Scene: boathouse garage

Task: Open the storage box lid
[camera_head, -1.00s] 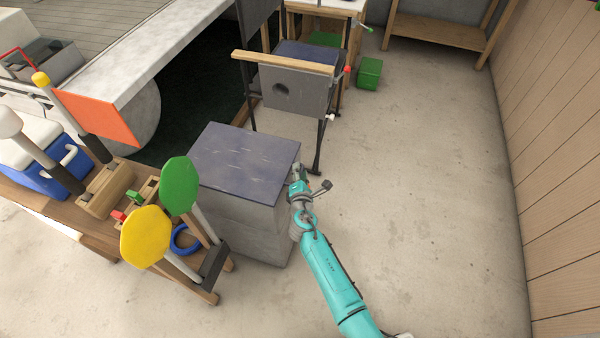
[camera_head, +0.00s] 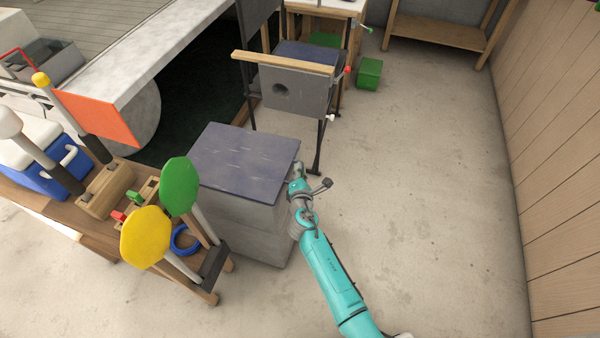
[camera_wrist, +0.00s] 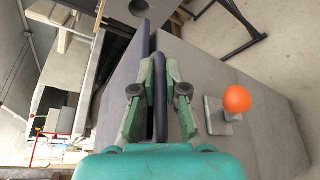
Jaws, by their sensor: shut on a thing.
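The storage box (camera_head: 240,222) is a grey block with a flat dark blue-purple lid (camera_head: 243,160) on top. It stands on the floor in the middle of the head view, and the lid looks closed or nearly so. My gripper (camera_head: 297,170) is at the lid's right edge in the head view, with its fingers mostly hidden there. In the wrist view, my gripper (camera_wrist: 159,75) has one finger on each side of a thin dark strip at the lid's edge (camera_wrist: 160,105) and is shut on it. The box's grey side (camera_wrist: 200,75) shows to the right.
In the wrist view, an orange knob (camera_wrist: 237,99) on a grey mount stands out by the box's side. A wooden rack (camera_head: 150,205) with green and yellow paddles is close at left. The floor at right is clear.

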